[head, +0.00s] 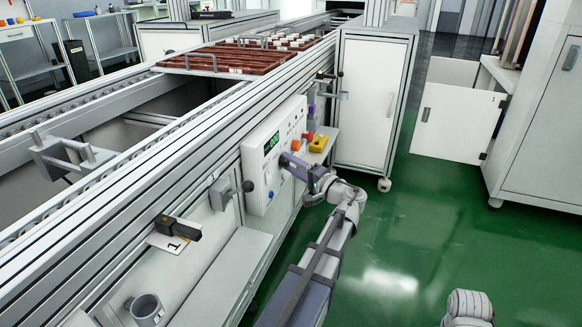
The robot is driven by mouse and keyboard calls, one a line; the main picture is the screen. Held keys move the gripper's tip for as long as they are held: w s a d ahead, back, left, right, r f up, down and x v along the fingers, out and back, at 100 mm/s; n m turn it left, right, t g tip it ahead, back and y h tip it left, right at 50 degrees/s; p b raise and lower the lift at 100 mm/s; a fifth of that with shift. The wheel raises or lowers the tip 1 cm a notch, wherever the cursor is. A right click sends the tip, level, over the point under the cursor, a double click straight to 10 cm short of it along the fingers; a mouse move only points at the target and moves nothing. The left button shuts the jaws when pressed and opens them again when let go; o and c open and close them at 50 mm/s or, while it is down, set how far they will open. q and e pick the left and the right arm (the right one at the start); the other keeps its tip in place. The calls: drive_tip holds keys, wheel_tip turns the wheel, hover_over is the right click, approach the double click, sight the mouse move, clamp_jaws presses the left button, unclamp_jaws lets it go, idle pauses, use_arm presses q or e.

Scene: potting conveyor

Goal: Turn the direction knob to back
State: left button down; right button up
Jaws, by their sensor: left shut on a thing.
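An orange knob (295,145) sits just above the gripper, and a small blue knob (270,195) is lower on the panel. My right gripper is not in view.
A grey mug (146,309) and a black device (178,228) are at the lower left. A white cabinet (370,100) stands beyond. The green floor (400,240) at right is clear.

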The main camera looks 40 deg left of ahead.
use_arm(q)
drive_tip(key=shift+f, duration=0.1)
idle(0.3)
drive_tip(key=shift+c, duration=1.9)
unclamp_jaws()
drive_tip(key=d, duration=0.8)
drive_tip(key=shift+s+f+b, duration=0.25)
drive_tip(key=shift+s+b, duration=0.05)
drive_tip(key=shift+b, duration=0.05)
